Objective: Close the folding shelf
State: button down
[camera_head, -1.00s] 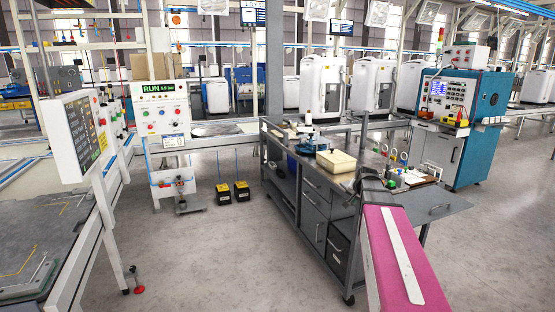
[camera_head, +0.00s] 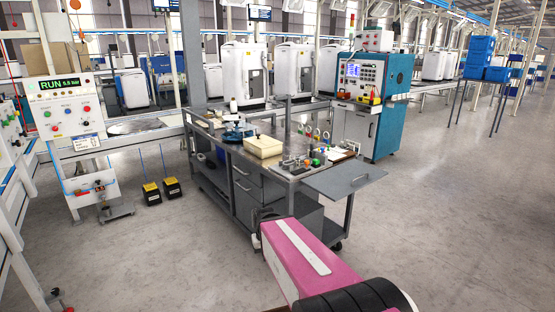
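The folding shelf (camera_head: 330,181) is a flat grey panel with a small handle. It sticks out level from the right end of a grey metal work cart (camera_head: 225,150), so it stands raised. My pink arm reaches up from the bottom of the view in front of the cart, and its far end is dark. I cannot make out my gripper's fingers. The arm is apart from the shelf in the picture, below and left of it, and hides part of the cart's lower right front.
A teal machine cabinet (camera_head: 392,95) stands behind the shelf. Two yellow-black pedals (camera_head: 172,188) lie left. The floor right of the cart is clear.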

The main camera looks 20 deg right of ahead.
aim_at(335, 183)
jog(key=i+z, duration=0.1)
jog(key=z, duration=0.4)
jog(key=k+l+z, duration=0.1)
jog(key=z, duration=0.2)
jog(key=k+l+z, duration=0.3)
jog(key=j, duration=0.1)
